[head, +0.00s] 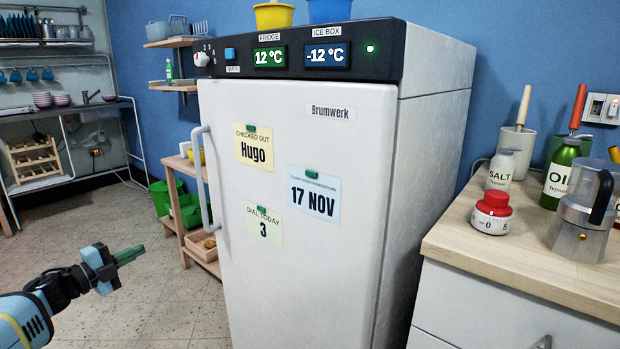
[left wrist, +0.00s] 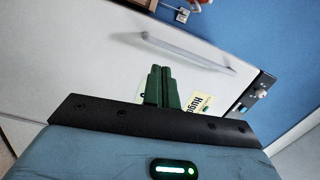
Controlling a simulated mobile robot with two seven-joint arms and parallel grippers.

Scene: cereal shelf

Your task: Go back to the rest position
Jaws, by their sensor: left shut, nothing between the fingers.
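My left gripper (head: 130,255) is at the lower left of the head view, in front of and to the left of the white fridge (head: 360,235). Its green fingers are shut with nothing between them; they also show together in the left wrist view (left wrist: 161,87). The gripper is apart from the fridge and its vertical handle (head: 201,178). The handle also shows in the left wrist view (left wrist: 185,52). The fridge door looks closed. My right gripper is in neither view.
A wooden counter (head: 480,235) at the right holds a red-topped timer (head: 492,213), a salt jar (head: 501,168), an oil bottle (head: 561,170) and a moka pot (head: 583,220). A low wooden shelf (head: 205,258) and green bins (head: 160,197) stand left of the fridge. The floor (head: 150,310) around my left gripper is clear.

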